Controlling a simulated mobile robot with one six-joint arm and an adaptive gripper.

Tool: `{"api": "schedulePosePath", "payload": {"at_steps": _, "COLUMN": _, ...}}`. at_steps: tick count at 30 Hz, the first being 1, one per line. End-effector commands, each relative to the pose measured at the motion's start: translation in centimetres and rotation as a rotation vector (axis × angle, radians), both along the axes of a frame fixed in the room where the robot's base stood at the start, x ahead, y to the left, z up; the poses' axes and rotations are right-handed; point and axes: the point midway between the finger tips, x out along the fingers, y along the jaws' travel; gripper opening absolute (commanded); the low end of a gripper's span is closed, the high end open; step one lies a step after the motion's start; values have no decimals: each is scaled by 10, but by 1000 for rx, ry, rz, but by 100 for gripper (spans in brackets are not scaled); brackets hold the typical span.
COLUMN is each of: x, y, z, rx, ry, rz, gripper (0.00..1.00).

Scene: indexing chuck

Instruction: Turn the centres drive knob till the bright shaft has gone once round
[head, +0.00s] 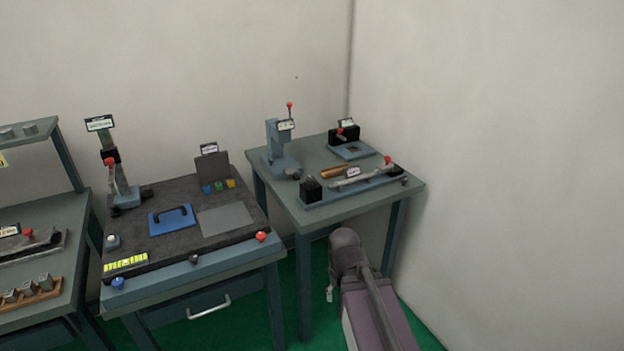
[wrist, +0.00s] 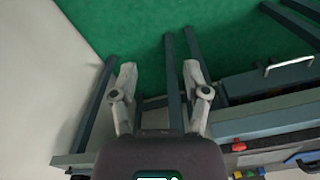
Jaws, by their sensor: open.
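The bench centres (head: 345,190) stand on the right-hand green table in the head view. The bright shaft (head: 362,179) lies along their bed, partly behind a small label. A black block (head: 311,189) stands at the left end, and a red knob (head: 388,160) shows near the right end. Which part is the drive knob is too small to tell. My gripper (wrist: 160,78) is open and empty in the wrist view, with its two grey fingers apart above the green floor. In the head view my arm is in front of the right-hand table, low and clear of the centres.
On the right-hand table (head: 305,155) stand a blue-grey press (head: 279,150), a black device with a red knob (head: 344,134) and a wooden handle (head: 334,171). A dark-topped bench (head: 184,245) with a drawer handle (head: 209,307) is to the left. A wall is close on the right.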

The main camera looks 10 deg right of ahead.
Motion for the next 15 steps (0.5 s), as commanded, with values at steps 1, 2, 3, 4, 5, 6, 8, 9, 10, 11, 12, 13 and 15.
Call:
{"api": "schedulePosePath", "payload": {"at_steps": 1, "x": 1, "y": 0, "z": 0, "rx": -2, "ry": -1, "rz": -2, "gripper": 84}}
{"api": "schedulePosePath", "payload": {"at_steps": 2, "x": 1, "y": -1, "z": -1, "rx": -4, "ry": -3, "rz": -4, "gripper": 87}}
{"api": "schedulePosePath", "payload": {"at_steps": 3, "x": 3, "y": -1, "z": -1, "rx": -9, "ry": -6, "rz": -8, "gripper": 87}}
{"api": "schedulePosePath", "payload": {"at_steps": 4, "x": 4, "y": -2, "z": -2, "rx": -15, "ry": -10, "rz": -13, "gripper": 87}}
{"api": "schedulePosePath", "payload": {"at_steps": 5, "x": 7, "y": -2, "z": -3, "rx": -23, "ry": -14, "rz": -19, "gripper": 87}}
{"api": "schedulePosePath", "payload": {"at_steps": 6, "x": 10, "y": -4, "z": -4, "rx": -38, "ry": -23, "rz": -31, "gripper": 87}}
{"api": "schedulePosePath", "payload": {"at_steps": 8, "x": 17, "y": -7, "z": -6, "rx": -66, "ry": -40, "rz": -49, "gripper": 87}}
{"api": "schedulePosePath", "payload": {"at_steps": 9, "x": 23, "y": -10, "z": -8, "rx": -89, "ry": -58, "rz": -69, "gripper": 87}}
{"api": "schedulePosePath", "payload": {"at_steps": 10, "x": 29, "y": -13, "z": -9, "rx": -110, "ry": -72, "rz": -86, "gripper": 87}}
{"api": "schedulePosePath", "payload": {"at_steps": 11, "x": 35, "y": -16, "z": -10, "rx": -133, "ry": -90, "rz": -105, "gripper": 87}}
{"api": "schedulePosePath", "payload": {"at_steps": 12, "x": 43, "y": -20, "z": -12, "rx": -166, "ry": -116, "rz": -134, "gripper": 87}}
{"api": "schedulePosePath", "payload": {"at_steps": 13, "x": 51, "y": -23, "z": -13, "rx": -193, "ry": -141, "rz": -156, "gripper": 87}}
{"api": "schedulePosePath", "payload": {"at_steps": 15, "x": 70, "y": -30, "z": -15, "rx": -257, "ry": -205, "rz": -214, "gripper": 87}}
